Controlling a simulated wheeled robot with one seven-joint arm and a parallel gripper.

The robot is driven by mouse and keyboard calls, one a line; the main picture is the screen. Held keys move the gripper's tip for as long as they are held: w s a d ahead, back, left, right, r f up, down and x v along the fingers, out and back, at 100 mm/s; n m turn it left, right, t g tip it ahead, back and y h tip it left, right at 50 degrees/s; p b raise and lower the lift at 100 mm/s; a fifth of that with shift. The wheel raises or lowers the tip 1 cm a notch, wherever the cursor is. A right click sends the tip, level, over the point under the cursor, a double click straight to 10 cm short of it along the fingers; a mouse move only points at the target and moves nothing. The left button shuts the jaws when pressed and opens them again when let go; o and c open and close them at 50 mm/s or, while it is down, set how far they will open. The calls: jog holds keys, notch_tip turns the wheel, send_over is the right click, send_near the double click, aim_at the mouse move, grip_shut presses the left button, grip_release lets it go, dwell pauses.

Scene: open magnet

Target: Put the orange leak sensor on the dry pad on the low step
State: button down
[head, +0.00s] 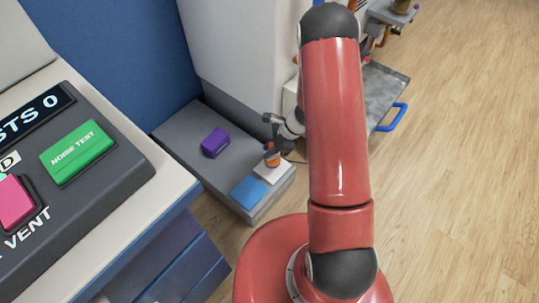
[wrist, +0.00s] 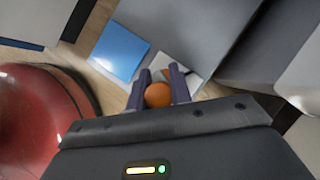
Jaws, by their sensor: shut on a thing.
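The orange leak sensor (head: 271,156) is between the fingers of my gripper (head: 272,143) in the head view. In the wrist view my gripper (wrist: 161,88) is shut on the orange sensor (wrist: 158,95). Directly beyond it is a white pad (wrist: 183,56), which also shows in the head view (head: 274,172) near the end of the low grey step (head: 225,172). The sensor overlaps the white pad in both views; I cannot tell whether it touches it. A blue pad (head: 249,191) lies beside the white one, also in the wrist view (wrist: 119,52).
A purple box (head: 215,142) sits on the step, left of my gripper. A console with a green button (head: 77,152) and a pink button (head: 14,201) stands on the counter at left. A grey cart with a blue handle (head: 397,117) is behind my arm. Wooden floor is open at right.

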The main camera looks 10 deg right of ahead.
aim_at(273, 162)
jog(key=shift+f, duration=1.7)
jog(key=shift+f+b, duration=0.1)
jog(key=shift+b, duration=0.2)
jog(key=shift+f, duration=0.15)
jog(key=c, duration=1.3)
grip_release()
jog(key=shift+o, duration=0.2)
jog(key=shift+r, duration=0.2)
